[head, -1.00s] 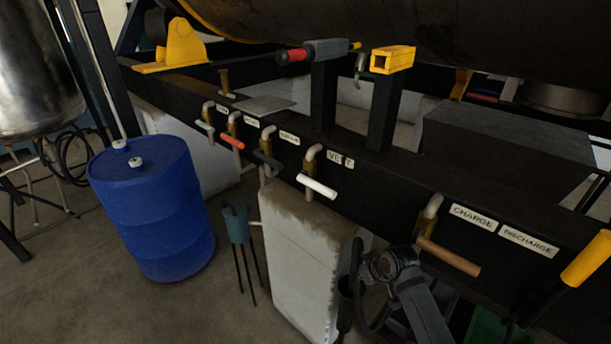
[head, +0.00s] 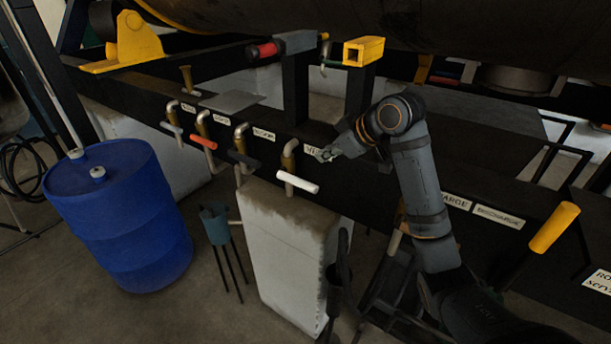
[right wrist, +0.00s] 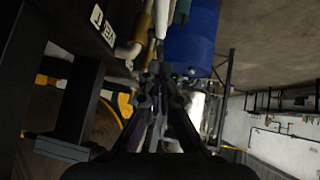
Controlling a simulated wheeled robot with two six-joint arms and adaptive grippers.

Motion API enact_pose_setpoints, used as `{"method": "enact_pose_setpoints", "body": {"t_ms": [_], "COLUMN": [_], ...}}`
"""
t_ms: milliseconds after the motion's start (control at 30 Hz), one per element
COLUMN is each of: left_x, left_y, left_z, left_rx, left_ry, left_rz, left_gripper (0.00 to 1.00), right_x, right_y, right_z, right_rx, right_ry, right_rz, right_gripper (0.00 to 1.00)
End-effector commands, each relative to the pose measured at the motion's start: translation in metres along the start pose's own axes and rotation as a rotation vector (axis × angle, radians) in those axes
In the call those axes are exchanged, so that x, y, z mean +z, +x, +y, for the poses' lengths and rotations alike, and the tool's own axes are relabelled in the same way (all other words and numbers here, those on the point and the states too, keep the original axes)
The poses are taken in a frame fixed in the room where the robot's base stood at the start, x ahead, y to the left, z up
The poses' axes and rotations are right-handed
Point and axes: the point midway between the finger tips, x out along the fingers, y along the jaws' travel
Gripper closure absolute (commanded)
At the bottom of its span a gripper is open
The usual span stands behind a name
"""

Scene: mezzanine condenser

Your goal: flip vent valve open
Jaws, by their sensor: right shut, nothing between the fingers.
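The vent valve is the brass valve on a bent pipe with a white handle (head: 298,182), in the middle of the dark frame beam. Its white handle sticks out to the right, across the downward pipe. A label beside it is partly hidden by my right gripper (head: 327,154). That gripper is shut and empty, above and a little right of the handle, seemingly apart from it. In the right wrist view the white handle (right wrist: 161,20) and brass valve body (right wrist: 143,24) show at the top, beyond the fingers. My left gripper is not in view.
Valves with red (head: 203,142), dark and grey handles stand left along the beam. A yellow handle (head: 554,227) is at the right. A blue drum (head: 122,217) and a concrete block (head: 285,245) stand below. A yellow square-ended post (head: 366,51) rises behind.

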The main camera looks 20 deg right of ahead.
Motion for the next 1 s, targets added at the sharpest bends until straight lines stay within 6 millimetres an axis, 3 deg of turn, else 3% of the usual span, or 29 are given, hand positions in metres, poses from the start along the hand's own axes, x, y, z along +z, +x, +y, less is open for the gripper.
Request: {"method": "enact_pose_setpoints", "body": {"t_ms": [233,600,800,1000], "left_x": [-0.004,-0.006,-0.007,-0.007], "left_y": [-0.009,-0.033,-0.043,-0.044], "left_z": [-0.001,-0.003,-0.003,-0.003], "left_rx": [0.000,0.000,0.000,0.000], "left_ry": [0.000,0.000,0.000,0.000], "left_rz": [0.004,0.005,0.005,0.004], "left_gripper": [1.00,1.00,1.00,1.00], "right_x": [-0.002,-0.002,0.021,0.029], "right_y": [0.023,0.102,0.121,0.129], "right_z": [-0.001,-0.001,0.000,0.000], "right_rx": [-0.006,-0.005,-0.001,0.001], "right_ry": [0.005,0.005,0.002,0.002], "right_rz": [0.000,-0.002,-0.003,-0.001], "right_gripper": [1.00,1.00,1.00,1.00]}}
